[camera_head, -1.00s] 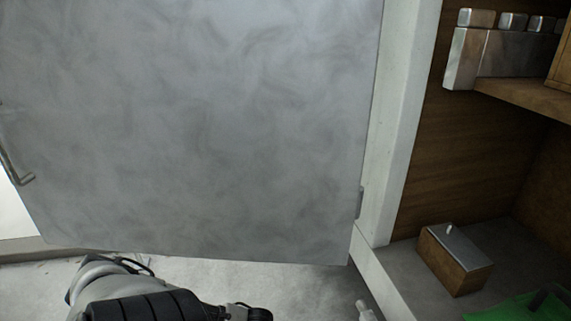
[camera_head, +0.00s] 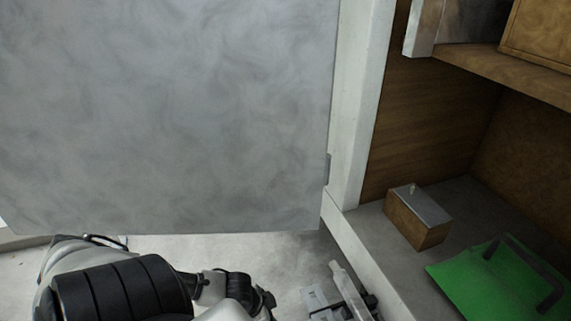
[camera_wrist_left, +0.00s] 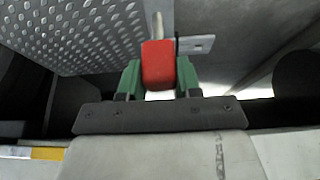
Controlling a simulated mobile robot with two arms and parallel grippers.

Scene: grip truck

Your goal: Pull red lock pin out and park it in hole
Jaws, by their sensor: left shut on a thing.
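In the left wrist view, the red lock pin's block-shaped head (camera_wrist_left: 158,62) sits between the two green fingers of my left gripper (camera_wrist_left: 158,78), which is shut on it. A thin metal rod extends from the head toward the top of the picture. A pale plate with a small dark mark (camera_wrist_left: 195,44) lies just right of the head, apart from the rod. I cannot tell whether the rod's far end is in a hole. In the head view my left arm comes in at the bottom left; its fingers and the pin are not visible.
A large grey door panel (camera_head: 170,110) fills the head view's left. Right of it, a compartment holds a wooden box with a metal lid (camera_head: 420,216), a green case (camera_head: 500,280) and a wooden shelf (camera_head: 490,62).

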